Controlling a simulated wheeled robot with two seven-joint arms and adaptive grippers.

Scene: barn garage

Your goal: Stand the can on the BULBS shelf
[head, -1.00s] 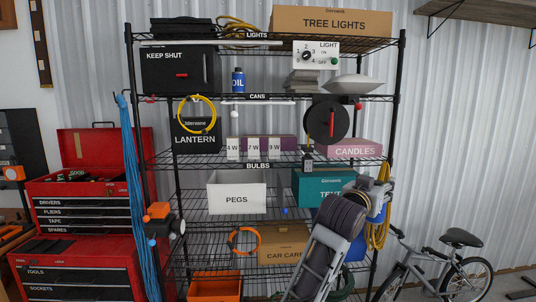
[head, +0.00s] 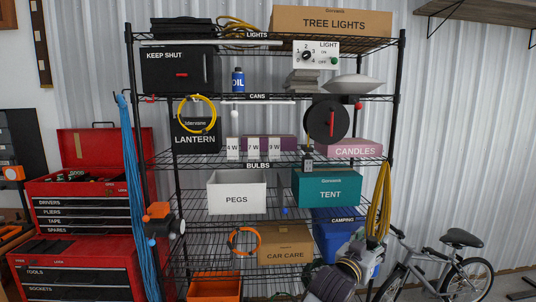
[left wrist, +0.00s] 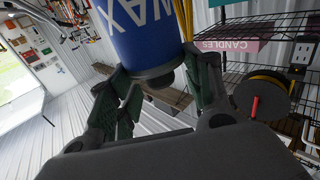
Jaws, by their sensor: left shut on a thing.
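A blue can lettered WAX (left wrist: 145,30) is held in my left gripper (left wrist: 160,85), whose fingers close around its dark-capped end in the left wrist view. The BULBS shelf (head: 258,166) is the wire shelf at mid height, above and left of the gripper. My right gripper is not in view.
A dark reel (head: 326,121) with a red handle hangs above the CANDLES box. A yellow cord (head: 380,205) hangs by the right post. A bicycle (head: 450,265) stands right of the rack. A small gap shows between the bulb boxes and the bottle.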

